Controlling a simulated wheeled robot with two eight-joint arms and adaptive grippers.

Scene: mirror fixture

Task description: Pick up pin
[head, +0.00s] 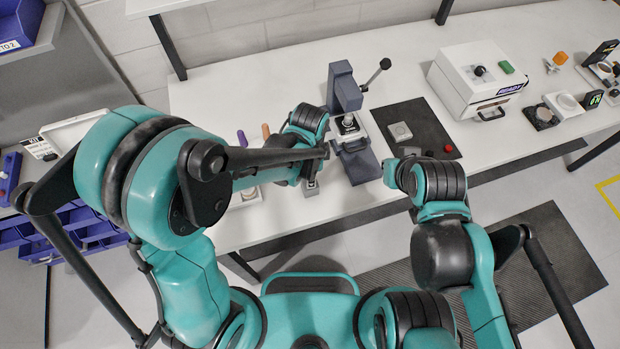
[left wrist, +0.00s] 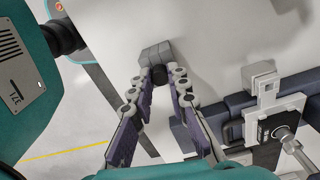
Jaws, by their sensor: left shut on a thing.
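My left gripper (left wrist: 159,82) shows in the left wrist view, its two fingers closing on a small dark round piece, which I take to be the pin (left wrist: 158,73). A grey block (left wrist: 156,53) sits right at the fingertips, beyond the dark piece. I cannot tell whether the pin is in the block or clear of it. In the head view a small grey block (head: 311,188) shows just below my left wrist, near the table's front edge. The fingers are mostly hidden there. My right arm is at the right of the table's front edge; its fingers are not visible.
A dark press fixture with a lever (head: 345,95) stands just right of my left gripper; it also shows in the left wrist view (left wrist: 265,110). A white box (head: 475,80) stands at the back right.

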